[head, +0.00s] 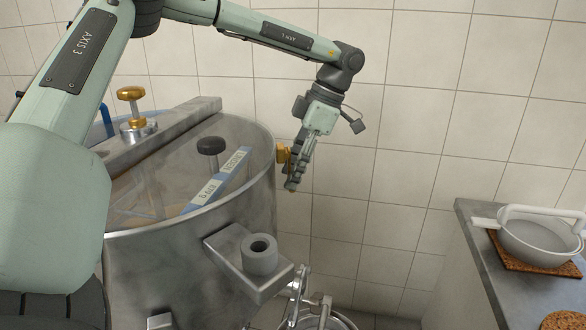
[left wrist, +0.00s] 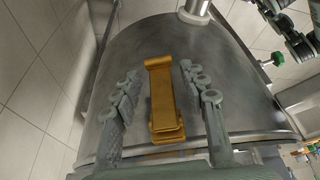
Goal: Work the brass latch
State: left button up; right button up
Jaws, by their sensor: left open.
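The brass latch (head: 283,154) sits on the right side of the steel drum (head: 200,265), just below its rim. In the left wrist view the brass latch (left wrist: 161,97) is a long yellow plate standing between my fingers. My left gripper (head: 292,183) is at the right side of the drum, beside the latch. The left wrist view shows the left gripper (left wrist: 158,90) open, one finger on each side of the latch, with a gap on both sides. Part of the latch is hidden behind the gripper in the head view. My right gripper is not clearly seen in the head view.
The drum has a clear lid with a black knob (head: 210,146), a labelled blue strip (head: 215,182) and a brass-topped clamp (head: 131,94) on a bar. A bracket (head: 250,262) juts from its front. A counter at right holds a white-handled strainer (head: 540,243). A tiled wall stands behind.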

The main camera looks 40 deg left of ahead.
pick_arm(q)
grip_shut()
dwell(0.3)
pick_arm(e)
jog(key=shift+f, duration=0.15)
pick_arm(q)
jog(key=shift+w+d+r+t+h+b, duration=0.2)
jog(key=shift+w+t+h+b, duration=0.05)
jog(key=shift+t+h+b, duration=0.65)
jog(key=shift+w+d+r+t+h+b, duration=0.25)
jog(key=shift+t+h+b, duration=0.45)
jog(key=shift+t+b, duration=0.3)
jog(key=shift+w+d+r+t+h+b, duration=0.25)
jog(key=shift+t+h+b, duration=0.55)
jog(key=shift+b, duration=0.25)
pick_arm(e)
notch_tip(320, 180, up, 14)
jog(key=h, duration=0.1)
jog(key=shift+s+d+f+t, duration=0.25)
jog(key=shift+s+t, duration=0.05)
jog(key=shift+s, duration=0.15)
